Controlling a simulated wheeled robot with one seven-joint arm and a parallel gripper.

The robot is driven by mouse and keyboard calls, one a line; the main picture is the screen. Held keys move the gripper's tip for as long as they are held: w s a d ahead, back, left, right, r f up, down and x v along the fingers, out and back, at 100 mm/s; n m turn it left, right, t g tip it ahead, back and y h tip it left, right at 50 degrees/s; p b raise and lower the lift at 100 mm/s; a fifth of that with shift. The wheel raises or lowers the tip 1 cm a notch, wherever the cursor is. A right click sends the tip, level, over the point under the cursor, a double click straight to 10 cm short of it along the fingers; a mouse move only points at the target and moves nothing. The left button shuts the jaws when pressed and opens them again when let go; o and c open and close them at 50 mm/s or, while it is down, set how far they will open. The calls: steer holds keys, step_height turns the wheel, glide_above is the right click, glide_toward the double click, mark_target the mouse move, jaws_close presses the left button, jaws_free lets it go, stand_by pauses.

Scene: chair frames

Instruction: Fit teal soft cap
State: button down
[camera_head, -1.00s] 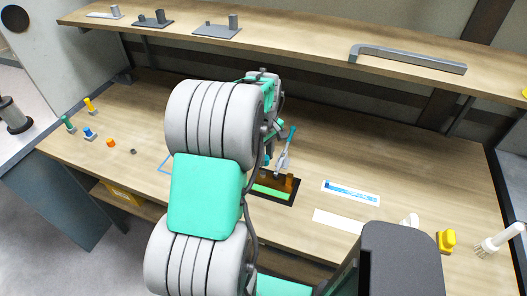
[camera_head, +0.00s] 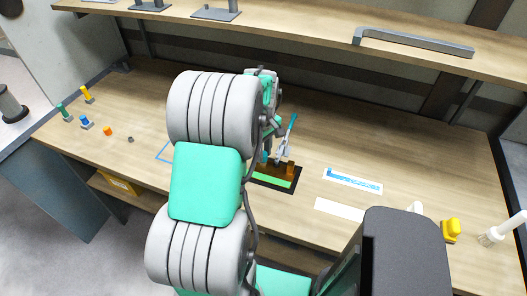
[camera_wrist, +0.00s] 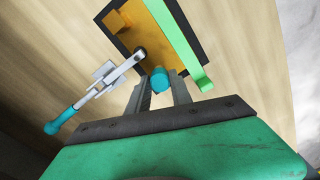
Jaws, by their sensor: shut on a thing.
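The teal soft cap (camera_wrist: 160,80) sits between the two fingers of my gripper (camera_wrist: 161,90) in the wrist view, and the gripper is shut on it. Just beyond the cap is an orange-brown fixture block (camera_wrist: 150,50) on a dark base, with a bright green strip (camera_wrist: 188,50) along one side. I cannot tell whether the cap touches the fixture. A grey toggle clamp with a teal handle (camera_wrist: 62,127) stands beside the left finger; its arm reaches the block. In the head view the fixture (camera_head: 275,177) shows, but my arm mostly hides the gripper and cap.
The clamp's raised teal handle (camera_head: 292,124) stands close to my arm. A blue-printed strip (camera_head: 352,181) and a blank white strip (camera_head: 339,209) lie to the right. Small coloured pieces, including a yellow one (camera_head: 87,94), stand at the left. A shelf (camera_head: 300,22) runs along the back.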

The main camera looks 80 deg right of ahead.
steer(key=shift+f, duration=0.15)
steer(key=shift+f+b, duration=0.8)
steer(key=shift+f, duration=0.3)
steer(key=c, duration=1.1)
jaws_free()
step_height(320, 180, up, 8)
steer(key=shift+f+b, duration=0.1)
steer(key=shift+b, duration=0.4)
